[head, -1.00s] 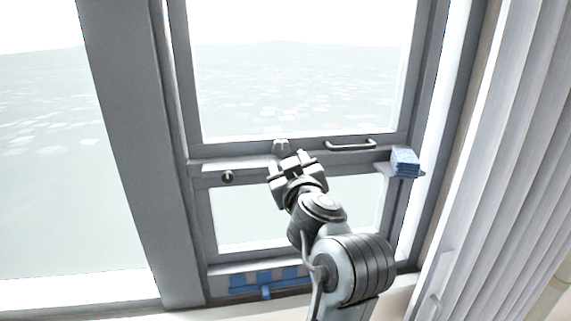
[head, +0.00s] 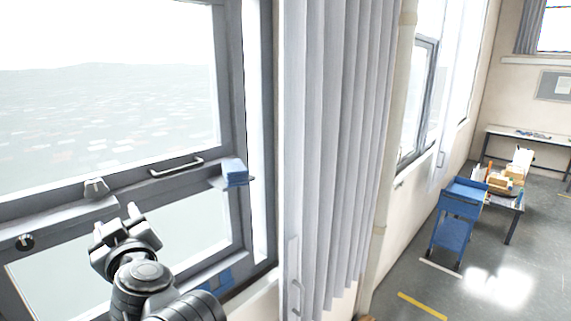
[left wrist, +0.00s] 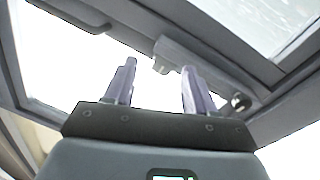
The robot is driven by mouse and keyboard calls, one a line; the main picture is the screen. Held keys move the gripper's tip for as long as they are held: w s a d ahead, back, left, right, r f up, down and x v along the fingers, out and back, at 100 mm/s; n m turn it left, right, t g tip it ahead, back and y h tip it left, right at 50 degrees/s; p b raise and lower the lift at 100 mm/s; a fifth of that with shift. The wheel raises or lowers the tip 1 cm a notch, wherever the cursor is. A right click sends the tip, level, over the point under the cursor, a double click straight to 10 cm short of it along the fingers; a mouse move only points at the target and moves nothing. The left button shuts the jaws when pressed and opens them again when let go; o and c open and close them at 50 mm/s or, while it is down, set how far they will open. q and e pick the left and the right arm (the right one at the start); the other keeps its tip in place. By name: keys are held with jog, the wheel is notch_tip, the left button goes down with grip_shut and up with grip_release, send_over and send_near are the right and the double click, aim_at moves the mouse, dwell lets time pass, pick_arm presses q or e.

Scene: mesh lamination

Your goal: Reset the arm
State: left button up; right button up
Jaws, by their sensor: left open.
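My left gripper (head: 119,227) is open and empty in the head view. It is in front of the window's lower pane, below the middle rail (head: 110,207). In the left wrist view its two fingers (left wrist: 152,88) stand apart with nothing between them. The window frame, a knob and part of the handle show beyond them. I see no contact with the window. My right gripper is in neither view.
A grey curtain (head: 340,130) hangs to the right. Farther right are a blue cart (head: 453,222), a cluttered table (head: 512,207) and open floor.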

pick_arm(q)
jog(key=s+d+f+m+h+p, duration=0.1)
jog(key=s+d+f+m+h, duration=0.2)
jog(key=f, duration=0.6)
jog(key=d+f+m+h, duration=0.2)
jog(key=f+m+h, duration=0.2)
jog(key=f, duration=0.4)
jog(key=s+d+f+m+h+p, duration=0.1)
jog(key=s+d+f+m+h, duration=0.2)
jog(key=f, duration=0.6)
jog(key=s+d+f+m+g+h, duration=0.1)
jog(key=s+f+g, duration=0.3)
jog(key=s+f, duration=0.4)
jog(key=s+d+f+m+g+h+p, duration=0.1)
jog(key=s+d+f+m+g, duration=0.2)
jog(key=s+f, duration=0.6)
jog(key=s+g, duration=0.2)
jog(key=s, duration=0.6)
jog(key=shift+d+h, duration=0.2)
jog(key=shift+h, duration=0.2)
jog(key=shift+f, duration=0.1)
jog(key=shift+c, duration=0.4)
